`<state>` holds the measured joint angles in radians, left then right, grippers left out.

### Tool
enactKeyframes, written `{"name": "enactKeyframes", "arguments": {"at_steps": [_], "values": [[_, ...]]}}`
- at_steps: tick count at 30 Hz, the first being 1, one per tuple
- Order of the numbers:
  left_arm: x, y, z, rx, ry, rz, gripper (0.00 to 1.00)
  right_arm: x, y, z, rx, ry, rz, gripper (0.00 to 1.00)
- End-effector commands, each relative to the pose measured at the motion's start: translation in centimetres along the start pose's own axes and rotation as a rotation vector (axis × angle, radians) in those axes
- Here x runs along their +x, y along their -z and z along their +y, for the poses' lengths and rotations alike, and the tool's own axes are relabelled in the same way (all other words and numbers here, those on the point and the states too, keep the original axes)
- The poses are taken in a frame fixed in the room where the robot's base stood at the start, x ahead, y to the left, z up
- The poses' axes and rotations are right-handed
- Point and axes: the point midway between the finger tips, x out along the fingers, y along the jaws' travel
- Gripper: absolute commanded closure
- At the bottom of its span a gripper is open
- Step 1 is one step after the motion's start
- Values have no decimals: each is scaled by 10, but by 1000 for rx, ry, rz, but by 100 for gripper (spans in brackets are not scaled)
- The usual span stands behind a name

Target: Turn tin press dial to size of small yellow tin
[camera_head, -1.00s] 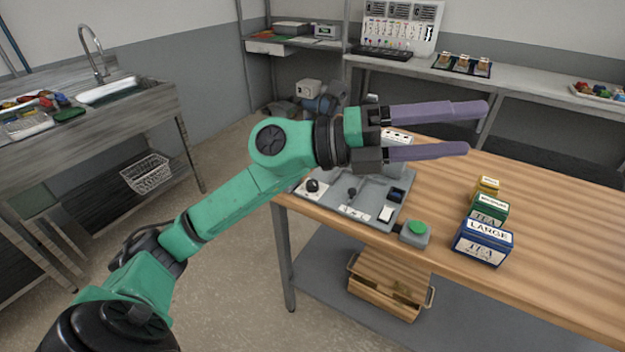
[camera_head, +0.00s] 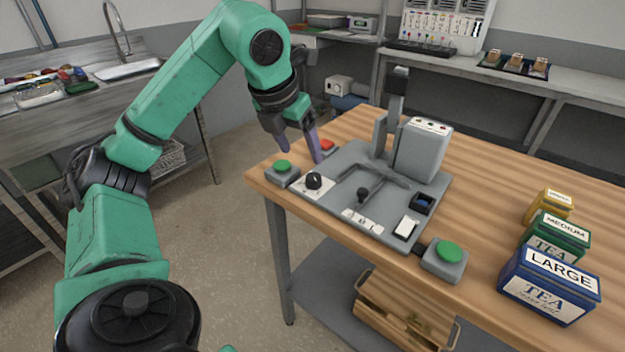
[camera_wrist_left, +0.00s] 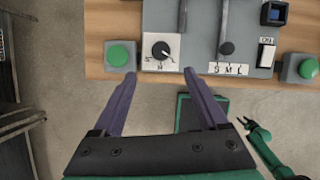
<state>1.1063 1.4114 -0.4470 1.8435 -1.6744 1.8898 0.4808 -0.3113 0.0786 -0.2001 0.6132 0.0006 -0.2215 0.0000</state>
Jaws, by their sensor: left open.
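The tin press (camera_head: 370,190) is a grey plate with an upright column and a grey box, on the wooden table. Its dial (camera_head: 314,180) is a black knob on a white plate at the press's left front corner. It also shows in the left wrist view (camera_wrist_left: 161,50), with letters around it too small to read surely. The small yellow tin (camera_head: 548,205) stands at the right, behind the green and blue tins. The purple fingers (camera_wrist_left: 157,72) show in the wrist view.
Green buttons (camera_head: 283,167) (camera_head: 447,252) flank the press, and a red button (camera_head: 327,147) sits behind. A lever knob (camera_head: 362,194) stands beside S M L labels (camera_head: 362,221). The green medium tin (camera_head: 556,236) and blue large tin (camera_head: 548,284) are at the right.

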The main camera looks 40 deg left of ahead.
Motion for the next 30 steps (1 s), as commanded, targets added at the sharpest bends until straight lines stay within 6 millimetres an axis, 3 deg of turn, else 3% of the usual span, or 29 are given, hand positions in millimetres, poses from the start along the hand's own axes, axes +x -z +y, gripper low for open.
{"name": "enactKeyframes", "arguments": {"at_steps": [1,4,9,13,20,21,26,27,30], "values": [[19,3,0,0,-3,7,24,8,-7,-1,0,1,-10,50],[45,2,0,2,-1,5,24,13,-8,-1,0,1,-12,50],[79,1,0,2,1,4,24,15,14,2,-1,-3,23,50],[91,0,-1,3,1,0,24,15,20,3,-1,-4,35,50],[93,0,-1,3,2,0,24,15,14,2,-1,-3,25,50],[93,0,-1,3,2,0,32,15,13,2,-1,-3,24,50],[92,0,-1,3,2,0,93,16,10,2,-1,-3,19,50],[92,0,-1,3,2,0,100,16,10,2,-1,-3,19,50],[92,0,-1,4,2,0,100,16,10,2,-1,-3,18,50]]}}
